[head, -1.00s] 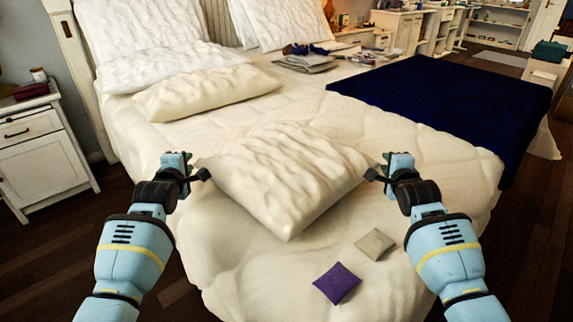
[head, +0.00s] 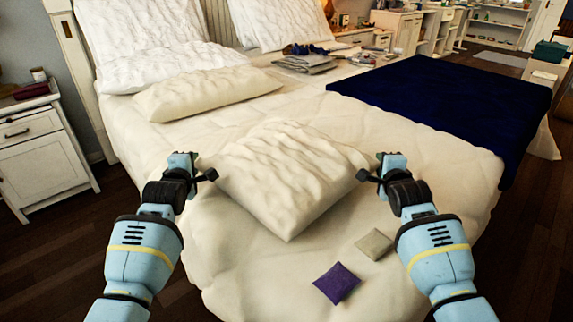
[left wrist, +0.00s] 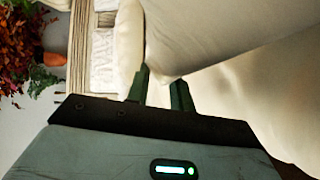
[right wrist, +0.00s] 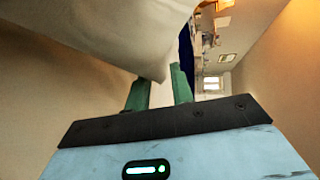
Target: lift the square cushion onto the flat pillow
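The square cushion (head: 285,180), plump, cream and wrinkled, lies on the bed with one corner towards me. The flat pillow (head: 205,92), cream and long, lies behind it to the left, in front of the upright pillows. My left gripper (head: 196,170) is at the cushion's left corner, and my right gripper (head: 372,168) is at its right corner. In the left wrist view the fingers (left wrist: 162,90) stand apart at the cushion's edge (left wrist: 185,50). In the right wrist view the fingers (right wrist: 160,90) stand apart with the cushion's corner (right wrist: 155,65) at the gap. Both look open.
A purple sachet (head: 337,283) and a grey-beige one (head: 374,244) lie near the bed's front right. A navy blanket (head: 440,110) covers the right side. Folded clothes (head: 305,62) lie at the back. Bare bedding separates the cushion from the flat pillow.

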